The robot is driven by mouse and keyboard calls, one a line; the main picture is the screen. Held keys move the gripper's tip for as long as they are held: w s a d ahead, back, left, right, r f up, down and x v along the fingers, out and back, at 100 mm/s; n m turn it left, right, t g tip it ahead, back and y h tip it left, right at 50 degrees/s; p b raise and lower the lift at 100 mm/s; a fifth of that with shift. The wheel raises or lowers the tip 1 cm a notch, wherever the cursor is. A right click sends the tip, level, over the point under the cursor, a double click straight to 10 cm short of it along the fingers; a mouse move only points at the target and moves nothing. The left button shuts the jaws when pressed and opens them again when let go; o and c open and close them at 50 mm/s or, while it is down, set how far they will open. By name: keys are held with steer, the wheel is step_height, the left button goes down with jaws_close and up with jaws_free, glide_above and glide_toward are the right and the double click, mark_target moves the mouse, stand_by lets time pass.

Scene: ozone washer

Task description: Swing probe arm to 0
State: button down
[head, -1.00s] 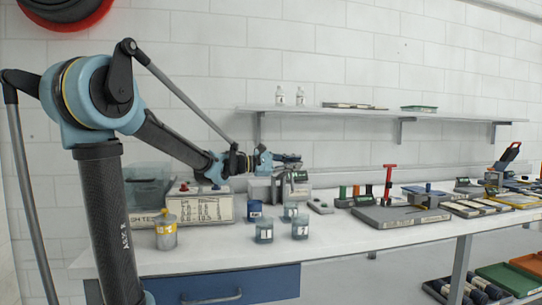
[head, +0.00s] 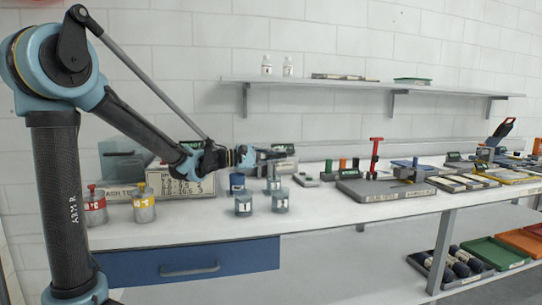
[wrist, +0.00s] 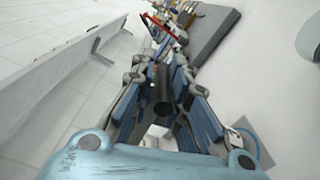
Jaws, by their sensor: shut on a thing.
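My gripper (head: 270,154) is over the bench, left of its middle, in front of a grey device with a dark green display (head: 284,149). In the wrist view my gripper (wrist: 165,72) is shut on a dark cylindrical piece (wrist: 163,92) between its blue-padded fingers. I cannot tell whether this piece is the probe arm. No 0 mark is readable. A pale box with a printed table label (head: 185,187) stands left of the gripper, partly hidden by my arm.
Grey-blue jars (head: 243,204) stand just below the gripper. A yellow-topped canister (head: 144,205) and a red-topped one (head: 95,206) are at left. A grey plate with a red T-handle (head: 376,152) is to the right. A wall shelf (head: 340,86) runs above.

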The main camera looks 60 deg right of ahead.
steer(key=shift+a, duration=0.1)
steer(key=c, duration=1.6)
jaws_free()
steer(key=v, duration=0.7)
steer(key=shift+w+a, duration=0.2)
steer(key=shift+w, duration=0.25)
